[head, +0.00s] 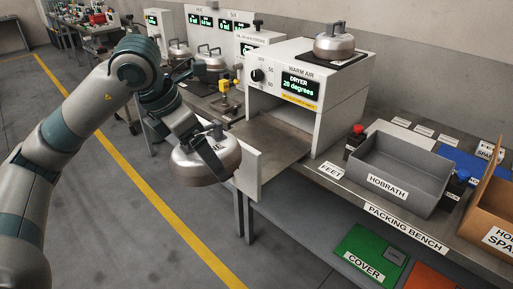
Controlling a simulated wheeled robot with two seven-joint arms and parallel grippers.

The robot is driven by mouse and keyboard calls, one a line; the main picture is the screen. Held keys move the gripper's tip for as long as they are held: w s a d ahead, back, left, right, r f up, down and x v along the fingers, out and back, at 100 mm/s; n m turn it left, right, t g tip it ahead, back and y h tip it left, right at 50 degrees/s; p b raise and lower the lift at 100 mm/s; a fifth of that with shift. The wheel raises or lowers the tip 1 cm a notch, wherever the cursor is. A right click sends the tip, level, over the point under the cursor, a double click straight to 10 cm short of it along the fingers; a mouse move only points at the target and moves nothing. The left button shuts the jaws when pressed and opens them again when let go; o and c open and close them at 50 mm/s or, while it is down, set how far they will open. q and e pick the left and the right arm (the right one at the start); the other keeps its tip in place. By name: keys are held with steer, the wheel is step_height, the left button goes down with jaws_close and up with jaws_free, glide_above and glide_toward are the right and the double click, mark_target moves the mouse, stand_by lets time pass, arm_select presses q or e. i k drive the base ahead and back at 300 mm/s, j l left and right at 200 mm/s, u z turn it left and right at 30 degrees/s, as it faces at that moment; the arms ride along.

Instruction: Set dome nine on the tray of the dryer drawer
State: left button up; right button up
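My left gripper (207,143) is shut on the top handle of a round metal dome (203,171) and holds it in the air, slightly tilted. I cannot read a number on this dome. It hangs just left of the front panel of the dryer drawer (249,171). The dryer (306,75) is a white box reading 20 degrees. Its drawer is pulled out, and the visible part of the drawer tray (278,143) is bare. My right gripper is not in view.
Another dome (333,47) sits on a dark plate atop the dryer, and more domes (210,64) stand behind. A green cover (366,255) lies below.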

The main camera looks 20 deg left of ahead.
mark_target(262, 142)
steer(key=i, duration=1)
